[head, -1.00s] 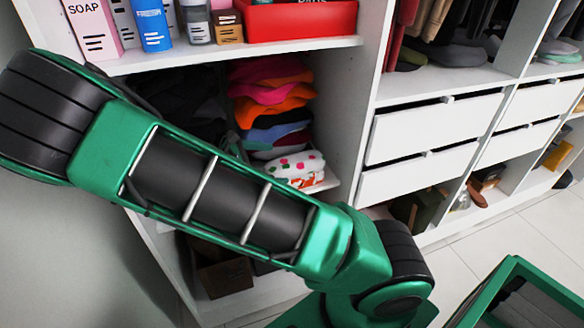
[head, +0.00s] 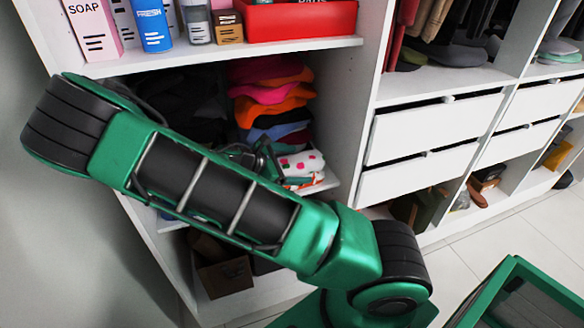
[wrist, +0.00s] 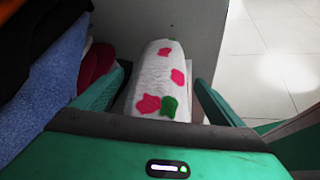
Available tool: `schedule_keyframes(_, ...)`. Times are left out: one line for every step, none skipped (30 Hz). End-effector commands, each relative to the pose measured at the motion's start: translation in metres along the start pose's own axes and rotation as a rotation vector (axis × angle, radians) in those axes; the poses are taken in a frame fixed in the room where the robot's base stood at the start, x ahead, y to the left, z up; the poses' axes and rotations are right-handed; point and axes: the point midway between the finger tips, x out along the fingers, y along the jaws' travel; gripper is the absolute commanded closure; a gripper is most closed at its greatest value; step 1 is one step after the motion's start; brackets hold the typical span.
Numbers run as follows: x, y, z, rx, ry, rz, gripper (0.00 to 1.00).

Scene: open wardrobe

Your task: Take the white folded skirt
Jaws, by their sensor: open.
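The white folded skirt (head: 304,162) has pink and green patches and lies at the right end of a middle shelf, at the front of the stacked clothes. In the wrist view the skirt (wrist: 158,68) sits ahead, between my gripper's two green fingers in the picture. My gripper (wrist: 160,80) is open and empty, its fingers apart on the left and right of the skirt. I cannot tell whether they touch it. In the head view my gripper (head: 268,158) shows only partly behind my arm, just left of the skirt.
A pile of coloured folded clothes (head: 268,95) stands beside the skirt, and blue cloth (wrist: 45,85) is close to the left finger. The wardrobe's side panel (wrist: 195,25) is behind and right of the skirt. A shelf with a red box (head: 300,18) is above.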

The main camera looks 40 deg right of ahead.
Motion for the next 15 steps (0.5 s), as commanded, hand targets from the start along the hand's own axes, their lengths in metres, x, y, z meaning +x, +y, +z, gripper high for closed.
schedule_keyframes(-0.0001, 0.0000, 0.0000, 0.000, 0.000, 0.000, 0.09)
schedule_keyframes(-0.0002, 0.0000, 0.0001, 0.000, 0.000, 0.000, 0.09)
schedule_keyframes(-0.0002, 0.0000, 0.0001, 0.000, 0.000, 0.000, 0.09)
schedule_keyframes(-0.0002, 0.0000, 0.0001, 0.000, 0.000, 0.000, 0.14)
schedule_keyframes(-0.0002, 0.0000, 0.0001, 0.000, 0.000, 0.000, 0.21)
schedule_keyframes(-0.0003, 0.0000, 0.0001, 0.000, 0.000, 0.000, 0.30)
schedule_keyframes(-0.0003, 0.0000, 0.0001, 0.000, 0.000, 0.000, 0.38)
schedule_keyframes(-0.0003, 0.0000, 0.0001, 0.000, 0.000, 0.000, 0.45)
schedule_keyframes(-0.0004, 0.0000, 0.0001, 0.000, 0.000, 0.000, 0.54)
schedule_keyframes(-0.0004, 0.0000, 0.0001, 0.000, 0.000, 0.000, 0.57)
schedule_keyframes(-0.0004, 0.0001, 0.0003, 0.001, 0.000, 0.000, 0.57)
schedule_keyframes(-0.0004, 0.0001, 0.0003, 0.001, 0.000, 0.000, 0.57)
schedule_keyframes(-0.0004, 0.0001, 0.0003, 0.001, 0.000, 0.000, 0.57)
schedule_keyframes(-0.0005, 0.0001, 0.0003, 0.001, 0.000, 0.000, 0.57)
schedule_keyframes(-0.0005, 0.0001, 0.0003, 0.000, 0.000, 0.000, 0.57)
